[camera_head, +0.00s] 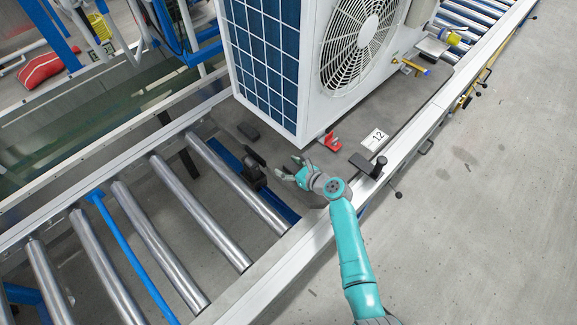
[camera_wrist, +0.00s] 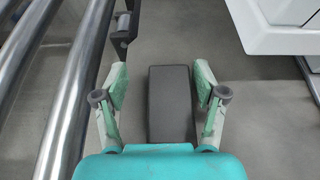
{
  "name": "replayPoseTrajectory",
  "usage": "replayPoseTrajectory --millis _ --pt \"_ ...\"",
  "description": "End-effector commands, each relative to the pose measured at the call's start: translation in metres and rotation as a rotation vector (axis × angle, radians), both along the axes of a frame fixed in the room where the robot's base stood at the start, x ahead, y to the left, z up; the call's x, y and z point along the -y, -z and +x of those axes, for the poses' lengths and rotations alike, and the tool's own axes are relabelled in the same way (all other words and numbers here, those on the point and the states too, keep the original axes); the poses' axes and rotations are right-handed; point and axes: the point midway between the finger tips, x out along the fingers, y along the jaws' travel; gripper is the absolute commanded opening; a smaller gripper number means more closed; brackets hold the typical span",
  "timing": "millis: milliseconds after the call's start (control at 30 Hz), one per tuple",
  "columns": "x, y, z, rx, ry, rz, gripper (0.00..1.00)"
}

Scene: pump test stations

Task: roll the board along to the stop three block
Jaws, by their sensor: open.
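The grey board (camera_head: 345,152) lies on the roller line and carries a large white fan unit (camera_head: 312,70). A tag reading 12 (camera_head: 375,139) is on the board. A black upright piece (camera_head: 252,172) stands at the board's near end, just left of my gripper (camera_head: 291,172). In the wrist view my gripper (camera_wrist: 160,95) is open, with a dark block (camera_wrist: 172,105) between and below its fingers. I cannot tell whether the fingers touch it. No stop is clearly marked as three; I cannot tell which block is that one.
Bare steel rollers (camera_head: 150,235) fill the line to the left. A white side rail (camera_head: 290,255) runs along the near side. A red clamp (camera_head: 331,142) and a black handle (camera_head: 370,166) sit right of my gripper. The floor (camera_head: 480,200) at right is clear.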

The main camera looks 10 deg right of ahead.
Motion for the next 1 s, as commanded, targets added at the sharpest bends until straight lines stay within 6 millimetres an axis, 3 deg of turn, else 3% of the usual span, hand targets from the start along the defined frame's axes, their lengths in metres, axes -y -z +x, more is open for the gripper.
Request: replayPoseTrajectory --millis 233,700,1000 --pt "0.008 -0.003 -0.007 0.0 0.003 0.0 0.71" --pt "0.057 -0.036 -0.069 0.0 0.003 0.0 0.71" --pt "0.069 -0.046 -0.086 0.0 0.0 0.0 0.71"
